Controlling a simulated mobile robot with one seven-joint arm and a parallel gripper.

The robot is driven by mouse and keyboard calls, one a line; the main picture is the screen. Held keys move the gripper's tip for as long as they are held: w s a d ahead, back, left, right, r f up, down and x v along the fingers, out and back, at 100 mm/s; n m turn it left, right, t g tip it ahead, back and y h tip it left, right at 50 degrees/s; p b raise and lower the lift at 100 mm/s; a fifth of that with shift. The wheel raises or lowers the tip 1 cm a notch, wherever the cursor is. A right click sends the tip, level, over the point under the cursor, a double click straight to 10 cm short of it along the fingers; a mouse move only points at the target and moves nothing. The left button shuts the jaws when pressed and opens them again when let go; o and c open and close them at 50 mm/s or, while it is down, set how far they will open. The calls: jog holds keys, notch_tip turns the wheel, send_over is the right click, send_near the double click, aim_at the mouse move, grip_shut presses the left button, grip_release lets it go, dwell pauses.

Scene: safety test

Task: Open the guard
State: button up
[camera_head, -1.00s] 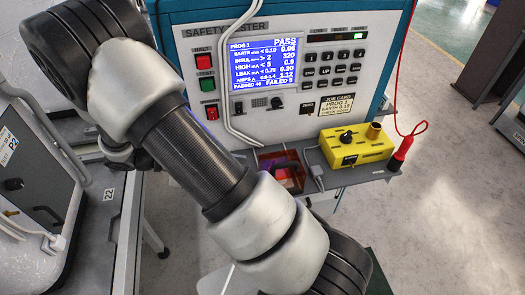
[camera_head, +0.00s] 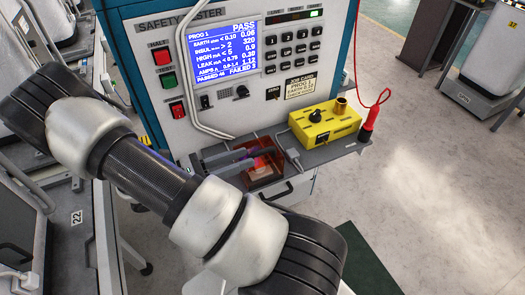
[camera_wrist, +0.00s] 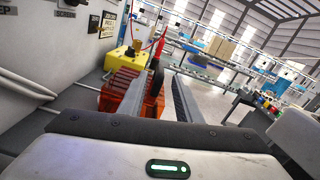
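The guard (camera_head: 266,178) is a see-through orange-red box on the grey shelf in front of the safety tester (camera_head: 228,75). A pale item (camera_head: 261,172) shows inside it. My gripper (camera_head: 250,157) is at the guard's left side, its two dark fingers pointing right across its upper part. In the wrist view a gap shows between the fingers (camera_wrist: 158,92), and the orange guard (camera_wrist: 120,88) lies ahead, behind and left of the left finger. The fingers look open with nothing clearly held. I cannot tell whether they touch the guard or whether its lid is raised.
A yellow box (camera_head: 325,122) with a black knob and brass post stands right of the guard. A red probe (camera_head: 369,122) with a coiled lead stands at the shelf's right end. Grey conduits (camera_head: 190,90) run down the tester's front.

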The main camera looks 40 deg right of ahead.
aim_at(253, 155)
jog(key=x, duration=0.7)
grip_shut()
